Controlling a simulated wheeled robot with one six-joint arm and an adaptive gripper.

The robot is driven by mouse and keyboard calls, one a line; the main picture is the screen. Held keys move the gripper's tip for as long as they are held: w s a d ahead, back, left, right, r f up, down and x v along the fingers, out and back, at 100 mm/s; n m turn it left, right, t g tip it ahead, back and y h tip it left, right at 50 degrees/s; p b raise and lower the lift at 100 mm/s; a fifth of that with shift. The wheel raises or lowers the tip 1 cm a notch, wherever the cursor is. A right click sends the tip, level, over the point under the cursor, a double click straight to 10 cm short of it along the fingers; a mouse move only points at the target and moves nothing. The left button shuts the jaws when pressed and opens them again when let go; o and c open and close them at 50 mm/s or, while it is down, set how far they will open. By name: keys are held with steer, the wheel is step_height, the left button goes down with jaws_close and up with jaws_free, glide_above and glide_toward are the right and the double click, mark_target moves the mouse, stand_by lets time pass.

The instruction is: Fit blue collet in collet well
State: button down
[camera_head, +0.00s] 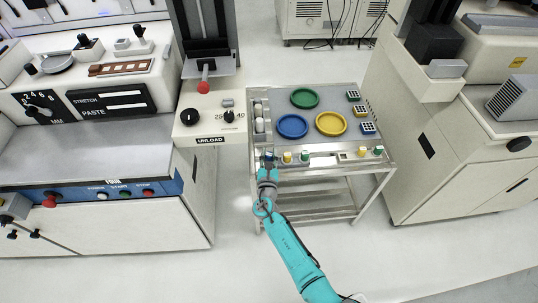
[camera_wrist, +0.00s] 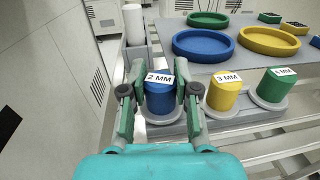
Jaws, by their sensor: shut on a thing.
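The blue collet (camera_wrist: 160,98), labelled 2 MM, stands upright between the fingers of my gripper (camera_wrist: 160,92) in the wrist view. The fingers are shut on its sides. A grey round seat shows around its foot; I cannot tell whether it rests there or is slightly raised. In the head view, my gripper (camera_head: 267,171) is at the front left corner of the cart, with the blue collet (camera_head: 269,156) small and partly hidden. To its right, a yellow collet (camera_wrist: 223,92), labelled 3 MM, and a green collet (camera_wrist: 277,84) stand on grey round seats. I cannot identify the collet well for certain.
The metal cart (camera_head: 345,97) carries a green dish (camera_head: 304,98), a blue dish (camera_head: 292,126) and a yellow dish (camera_head: 330,123). White cylinders (camera_head: 259,126) stand in a rack at its left edge. Machines flank the cart.

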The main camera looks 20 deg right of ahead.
steer(key=shift+f, duration=0.6)
stand_by(0.7)
steer(key=c, duration=0.8)
jaws_free()
steer(key=v, duration=1.2)
stand_by(0.6)
